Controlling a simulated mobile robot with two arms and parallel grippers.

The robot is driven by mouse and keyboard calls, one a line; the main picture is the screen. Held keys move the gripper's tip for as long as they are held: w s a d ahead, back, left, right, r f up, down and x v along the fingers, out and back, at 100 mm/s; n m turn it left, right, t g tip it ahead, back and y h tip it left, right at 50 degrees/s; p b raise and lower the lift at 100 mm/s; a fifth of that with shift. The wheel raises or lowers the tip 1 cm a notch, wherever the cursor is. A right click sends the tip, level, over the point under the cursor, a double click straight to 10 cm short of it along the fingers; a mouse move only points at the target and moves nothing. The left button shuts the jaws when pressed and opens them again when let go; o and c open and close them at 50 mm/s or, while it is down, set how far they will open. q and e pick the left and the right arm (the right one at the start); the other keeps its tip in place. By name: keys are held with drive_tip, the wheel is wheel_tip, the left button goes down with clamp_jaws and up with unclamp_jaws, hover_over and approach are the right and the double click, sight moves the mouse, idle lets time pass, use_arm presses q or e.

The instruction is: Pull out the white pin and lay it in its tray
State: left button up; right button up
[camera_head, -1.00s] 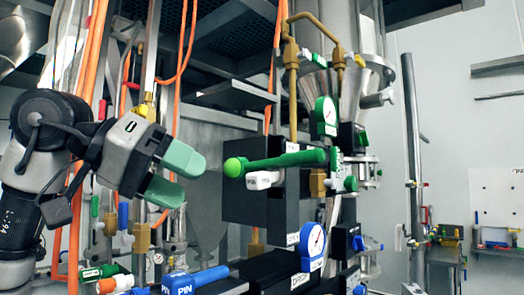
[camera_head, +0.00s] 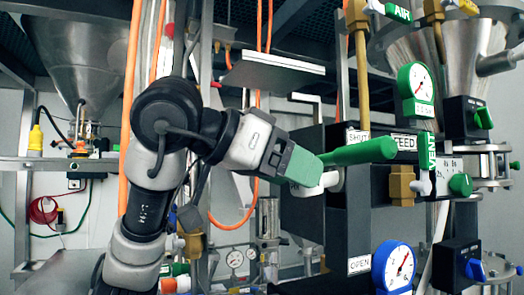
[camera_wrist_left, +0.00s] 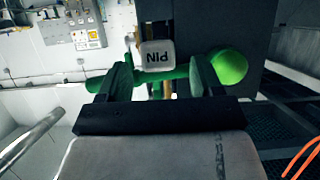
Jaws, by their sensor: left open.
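The white pin (camera_head: 330,182) is at the front of the dark box, just below the green lever (camera_head: 362,151). In the left wrist view the pin's white end (camera_wrist_left: 157,55), marked PIN, shows between the two fingers. My left gripper (camera_head: 304,168) is open at the pin, its green fingers partly covering it in the head view. I cannot tell whether they touch it. The lever passes close by the fingertips in the wrist view, its green ball (camera_wrist_left: 230,67) just right of them. I cannot make out the pin's tray. My right gripper is not in view.
The dark box (camera_head: 345,220) carries SHUT, FEED and OPEN labels. A brass fitting (camera_head: 402,186), a green gauge (camera_head: 416,90) and a blue gauge (camera_head: 393,267) stand to the right. A grey plate (camera_head: 272,75) is above my gripper. An orange hose hangs behind my arm.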

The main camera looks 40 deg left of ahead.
sight(326, 180)
use_arm(q)
drive_tip(key=x, duration=0.3)
drive_tip(key=shift+w+d+f, duration=0.15)
drive_tip(key=shift+w+d, duration=0.05)
drive_tip(key=shift+w, duration=0.1)
drive_tip(key=shift+w+d+f, duration=0.1)
drive_tip(key=shift+w, duration=0.1)
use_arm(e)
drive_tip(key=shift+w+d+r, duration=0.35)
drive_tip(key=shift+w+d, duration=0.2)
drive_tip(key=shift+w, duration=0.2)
use_arm(q)
drive_tip(key=shift+c, duration=0.2)
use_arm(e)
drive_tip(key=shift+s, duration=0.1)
use_arm(q)
drive_tip(key=c, duration=1)
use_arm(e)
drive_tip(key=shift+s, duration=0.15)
use_arm(q)
drive_tip(key=shift+s+p, duration=0.25)
drive_tip(key=shift+p, duration=0.05)
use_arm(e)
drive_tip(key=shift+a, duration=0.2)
use_arm(q)
drive_tip(key=shift+s+a, duration=0.2)
